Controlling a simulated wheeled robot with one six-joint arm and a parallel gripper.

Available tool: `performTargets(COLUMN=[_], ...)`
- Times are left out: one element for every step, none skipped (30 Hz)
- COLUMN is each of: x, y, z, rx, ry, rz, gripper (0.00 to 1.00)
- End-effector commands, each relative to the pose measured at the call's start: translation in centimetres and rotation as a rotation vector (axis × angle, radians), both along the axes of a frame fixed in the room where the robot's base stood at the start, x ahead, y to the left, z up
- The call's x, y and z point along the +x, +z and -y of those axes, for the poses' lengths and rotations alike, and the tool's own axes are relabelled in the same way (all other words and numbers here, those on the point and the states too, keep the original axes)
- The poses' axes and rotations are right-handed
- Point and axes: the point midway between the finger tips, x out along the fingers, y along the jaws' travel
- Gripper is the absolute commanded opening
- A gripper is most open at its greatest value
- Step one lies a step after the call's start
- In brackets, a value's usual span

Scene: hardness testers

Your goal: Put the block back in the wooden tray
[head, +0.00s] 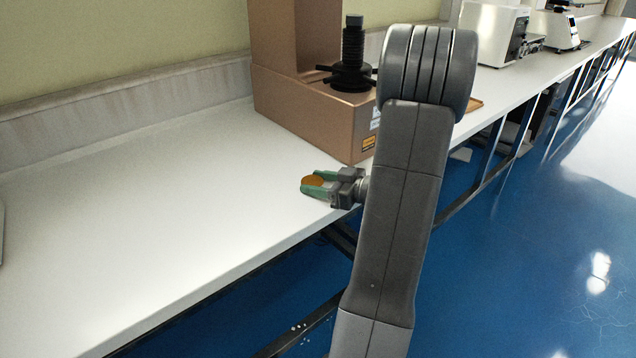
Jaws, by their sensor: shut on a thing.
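The block (313,181) is a round, flat, orange-brown piece. My gripper (315,187), with green fingers, is shut on it. The fingers point left, and the gripper is over the front edge of the white bench, left of my upright arm link. A small brown edge (475,104) shows on the bench just right of my arm, behind it. It may be the wooden tray, but most of it is hidden by my arm.
A brown hardness tester (310,115) with a black threaded spindle (352,55) stands behind my gripper. The bench's left part (130,210) is clear. White machines (492,32) stand farther right along the bench. Blue floor lies in front.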

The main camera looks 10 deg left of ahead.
Motion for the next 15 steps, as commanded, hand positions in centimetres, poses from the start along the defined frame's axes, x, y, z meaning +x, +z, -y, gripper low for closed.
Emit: performTargets(x=[-0.1, -0.1, -0.1, -0.2, -0.2, -0.2, -0.2, -0.2, -0.3, -0.3, -0.3, -0.3, -0.3, -0.3, -0.3], y=[-0.7, -0.8, -1.0, -1.1, -1.3, -1.4, -1.4, -1.5, -1.6, -1.6, -1.6, -1.7, -1.7, -1.7, -1.7], z=[0.0, 0.0, 0.0, 0.0, 0.0, 0.0, 0.0, 0.0, -0.1, -0.1, -0.1, 0.0, -0.1, -0.1, -0.1], rx=[-0.006, -0.007, -0.008, -0.009, -0.01, -0.011, -0.012, -0.012, -0.013, -0.014, -0.014, -0.014, -0.014, -0.014, -0.014], ry=[0.002, 0.002, 0.002, 0.001, 0.002, 0.002, 0.002, 0.003, 0.004, 0.004, 0.004, 0.004, 0.004, 0.004, 0.004], rz=[-0.005, -0.005, -0.005, -0.007, -0.007, -0.008, -0.008, -0.009, -0.01, -0.011, -0.011, -0.011, -0.011, -0.011, -0.011], gripper=[0.13, 0.13, 0.13, 0.13, 0.13, 0.13, 0.13, 0.13, 0.58, 0.64, 0.7, 0.72, 0.72, 0.72, 0.72])
